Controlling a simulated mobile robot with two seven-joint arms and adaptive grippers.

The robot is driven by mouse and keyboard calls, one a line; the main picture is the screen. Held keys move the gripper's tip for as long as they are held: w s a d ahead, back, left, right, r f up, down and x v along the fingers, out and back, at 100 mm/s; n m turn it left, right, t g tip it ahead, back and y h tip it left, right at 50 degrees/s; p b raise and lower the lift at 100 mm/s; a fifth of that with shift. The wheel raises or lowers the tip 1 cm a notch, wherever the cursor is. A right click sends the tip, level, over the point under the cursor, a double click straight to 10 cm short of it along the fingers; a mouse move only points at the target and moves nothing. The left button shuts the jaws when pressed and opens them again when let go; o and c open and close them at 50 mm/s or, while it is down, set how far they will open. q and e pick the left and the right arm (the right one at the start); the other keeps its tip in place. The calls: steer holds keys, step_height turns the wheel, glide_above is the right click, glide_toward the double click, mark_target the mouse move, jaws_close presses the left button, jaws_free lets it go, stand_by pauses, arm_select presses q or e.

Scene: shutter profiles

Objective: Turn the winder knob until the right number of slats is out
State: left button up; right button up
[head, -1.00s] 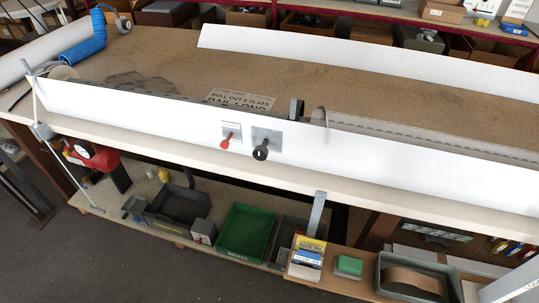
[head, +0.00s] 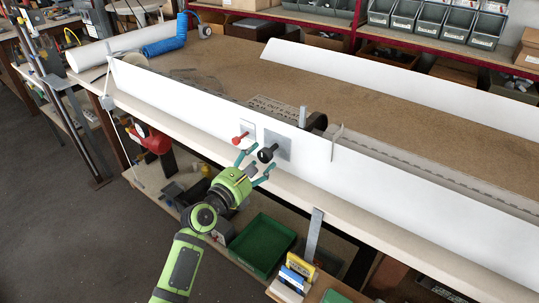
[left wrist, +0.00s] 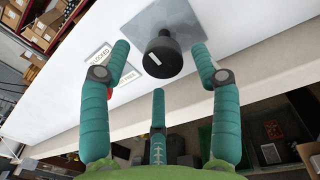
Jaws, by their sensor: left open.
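The black winder knob (head: 267,154) sticks out from a grey square plate (head: 283,145) on the white front board. A red lever (head: 240,138) on a small label plate is just left of it. My left gripper (head: 254,167) is open in front of the board, close to the knob. In the left wrist view the knob (left wrist: 163,54) shows between the spread teal fingers, and I see no clear contact. A printed card (head: 275,108) lies behind the board, its text partly hidden and too small to read fully. The grey slats (head: 440,178) lie along the board's back. My right gripper is not in view.
The long white board (head: 200,108) runs along the bench front, with a pale ledge (head: 340,203) below it. A green tray (head: 262,245) stands on the lower shelf. A blue coiled hose (head: 165,46) lies at the far left. The brown bench top (head: 360,90) is largely clear.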

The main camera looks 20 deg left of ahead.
mark_target(262, 158)
arm_select(q)
steer(key=x, duration=0.4)
steer(key=shift+w+d, duration=0.15)
steer(key=shift+w, duration=0.05)
steer(key=c, duration=1.2)
steer(key=shift+o, duration=0.2)
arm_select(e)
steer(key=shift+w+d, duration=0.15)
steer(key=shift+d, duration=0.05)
arm_select(q)
steer(key=shift+m, duration=0.5)
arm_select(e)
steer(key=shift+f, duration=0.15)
